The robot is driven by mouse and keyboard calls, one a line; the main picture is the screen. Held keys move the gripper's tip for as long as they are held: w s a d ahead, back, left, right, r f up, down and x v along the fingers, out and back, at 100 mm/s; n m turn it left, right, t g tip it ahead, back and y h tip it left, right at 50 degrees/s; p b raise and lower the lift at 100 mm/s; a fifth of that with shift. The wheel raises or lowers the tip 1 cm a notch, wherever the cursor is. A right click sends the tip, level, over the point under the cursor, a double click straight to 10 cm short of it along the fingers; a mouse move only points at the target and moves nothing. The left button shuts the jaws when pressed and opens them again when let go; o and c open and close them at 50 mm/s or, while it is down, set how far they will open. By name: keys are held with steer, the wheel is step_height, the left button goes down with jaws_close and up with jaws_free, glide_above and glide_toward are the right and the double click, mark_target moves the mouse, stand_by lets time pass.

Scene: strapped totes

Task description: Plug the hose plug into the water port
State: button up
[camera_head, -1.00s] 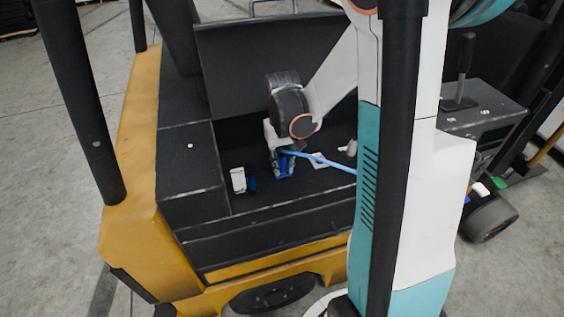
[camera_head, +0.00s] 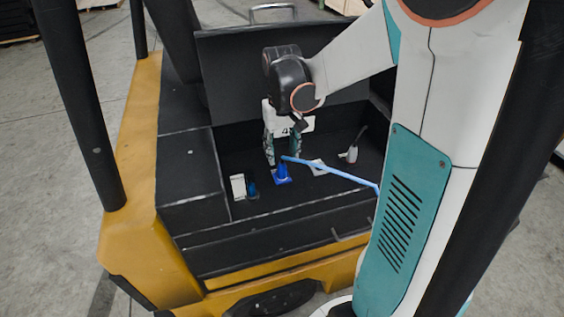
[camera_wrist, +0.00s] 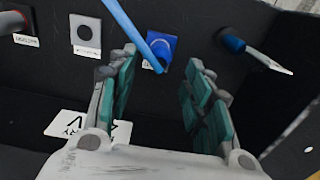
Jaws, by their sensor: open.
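The blue hose plug (camera_head: 282,169) stands roughly upright on a blue square plate, the water port (camera_head: 282,180), on the dark deck. In the wrist view the blue plate (camera_wrist: 172,42) shows beyond my fingers, partly behind the light blue hose. The hose (camera_head: 335,173) runs from the plug's top to the right. My gripper (camera_head: 282,154) is above and behind the plug, with its green-padded fingers apart. How deep the plug sits cannot be told.
A white plate (camera_head: 238,186) and a dark blue fitting (camera_head: 252,190) stand left of the port. A grey plate (camera_head: 317,166) and a white fitting (camera_head: 350,154) are at the right. A dark upright panel (camera_head: 225,70) stands behind; a white label (camera_wrist: 85,125) is near my fingers.

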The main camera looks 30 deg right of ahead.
steer(key=shift+r, duration=2.2)
